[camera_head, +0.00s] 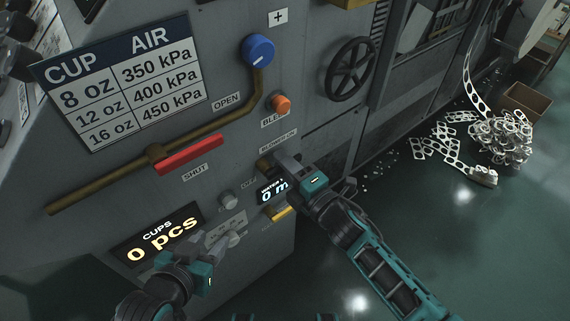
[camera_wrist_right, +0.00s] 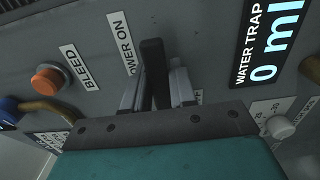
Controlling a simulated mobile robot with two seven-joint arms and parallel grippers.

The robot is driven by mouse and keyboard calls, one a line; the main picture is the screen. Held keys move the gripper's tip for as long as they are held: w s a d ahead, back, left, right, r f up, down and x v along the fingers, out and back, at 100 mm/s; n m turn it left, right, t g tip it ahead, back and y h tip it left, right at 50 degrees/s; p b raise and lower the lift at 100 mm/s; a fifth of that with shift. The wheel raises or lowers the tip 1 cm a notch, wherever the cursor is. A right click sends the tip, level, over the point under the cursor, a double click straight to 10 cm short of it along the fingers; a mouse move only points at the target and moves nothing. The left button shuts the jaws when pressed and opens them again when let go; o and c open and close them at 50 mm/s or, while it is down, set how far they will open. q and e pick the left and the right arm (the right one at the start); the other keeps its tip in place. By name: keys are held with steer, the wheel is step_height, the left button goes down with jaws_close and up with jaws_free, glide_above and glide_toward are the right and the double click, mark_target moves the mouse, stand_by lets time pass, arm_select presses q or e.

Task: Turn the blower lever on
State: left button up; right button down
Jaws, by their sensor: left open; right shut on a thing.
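The blower lever (camera_wrist_right: 153,62) is a dark bar in the right wrist view, close beside the partly covered "BLOWER ON" label (camera_wrist_right: 128,47). My right gripper (camera_wrist_right: 158,88) is shut on it, with one grey finger on each side. In the head view my right gripper (camera_head: 283,162) is at the panel just below the "BLOWER ON" label (camera_head: 278,140), and it hides most of the lever. The lever's exact setting is hard to tell. My left gripper (camera_head: 215,246) is open in front of the lower panel, right of the "CUPS 0 pcs" display (camera_head: 157,236).
The red-handled valve (camera_head: 188,155), the orange bleed button (camera_head: 279,103) and the blue knob (camera_head: 258,51) are above and left of my right gripper. The water trap display (camera_head: 271,191) is just below it. Scrap webbing (camera_head: 500,140) lies on the floor at the right.

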steer(key=c, duration=1)
jaws_free()
steer(key=p+v, duration=0.1)
steer(key=v, duration=1.2)
steer(key=shift+p, duration=0.35)
